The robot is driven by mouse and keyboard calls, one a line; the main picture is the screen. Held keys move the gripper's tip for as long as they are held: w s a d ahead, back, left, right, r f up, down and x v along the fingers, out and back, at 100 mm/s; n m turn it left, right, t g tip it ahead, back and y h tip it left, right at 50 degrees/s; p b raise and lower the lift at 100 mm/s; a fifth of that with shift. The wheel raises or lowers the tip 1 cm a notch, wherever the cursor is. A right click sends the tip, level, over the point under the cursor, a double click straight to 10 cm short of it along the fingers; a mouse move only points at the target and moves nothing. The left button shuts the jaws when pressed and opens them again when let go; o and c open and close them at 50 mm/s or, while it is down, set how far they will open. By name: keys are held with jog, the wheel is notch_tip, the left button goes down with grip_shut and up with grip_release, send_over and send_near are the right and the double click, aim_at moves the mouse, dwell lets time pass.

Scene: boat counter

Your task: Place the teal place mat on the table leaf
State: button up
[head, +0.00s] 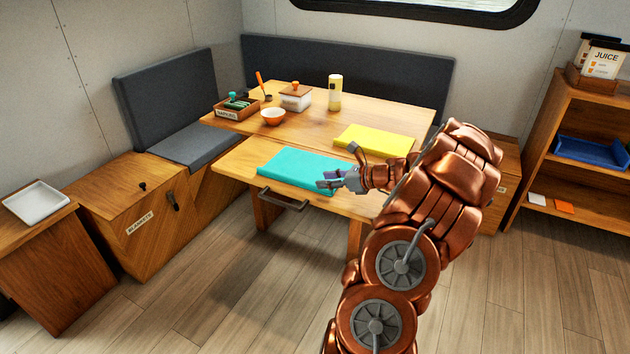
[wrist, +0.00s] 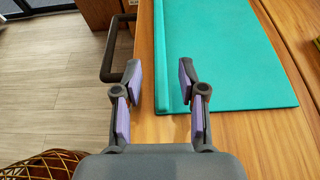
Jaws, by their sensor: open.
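The teal place mat (head: 300,172) lies flat on the wooden table leaf (head: 232,160), the lower front part of the table with a dark handle. It also shows in the wrist view (wrist: 225,60), with a raised roll or fold along its left edge. My gripper (head: 330,180) is at the mat's right front corner in the head view. In the wrist view my gripper (wrist: 160,85) is open and empty, its fingers with purple pads pointing at the mat's near left corner. The right fingertip overlaps the mat in the picture; I cannot tell whether it touches.
A yellow mat (head: 374,141) lies on the main tabletop. Behind are an orange bowl (head: 273,117), a small crate (head: 236,107), a lidded white box (head: 296,98) and a yellow cylinder (head: 335,92). The dark handle (head: 283,201) sticks out from the leaf's front edge.

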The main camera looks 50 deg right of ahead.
jog(key=shift+v, duration=2.75)
jog(key=w+a+r+n+g+y, duration=0.2)
jog(key=a+n, duration=0.2)
jog(key=a, duration=0.5)
jog(key=w+a+r+n+g+y, duration=0.2)
jog(key=w+a+n, duration=0.1)
jog(key=a, duration=0.6)
jog(key=s+a+r+n+g, duration=0.1)
jog(key=s+a+n+g, duration=0.2)
jog(key=a, duration=0.6)
jog(key=s+a+n+g, duration=0.1)
jog(key=a+n+g, duration=0.1)
jog(key=a+n, duration=0.55)
jog(key=s+a+n+g+h, duration=0.3)
jog(key=s+a+n+g, duration=0.3)
jog(key=s+a, duration=0.65)
jog(key=s+d+n+h, duration=0.1)
jog(key=s+n+h, duration=0.1)
jog(key=s+n, duration=0.2)
jog(key=s+d+f+n+h, duration=0.1)
jog(key=s+d+n+h, duration=0.1)
jog(key=s+n, duration=0.3)
jog(key=shift+s+f+g+h, duration=0.3)
jog(key=shift+s+h, duration=0.2)
jog(key=shift+s, duration=1.75)
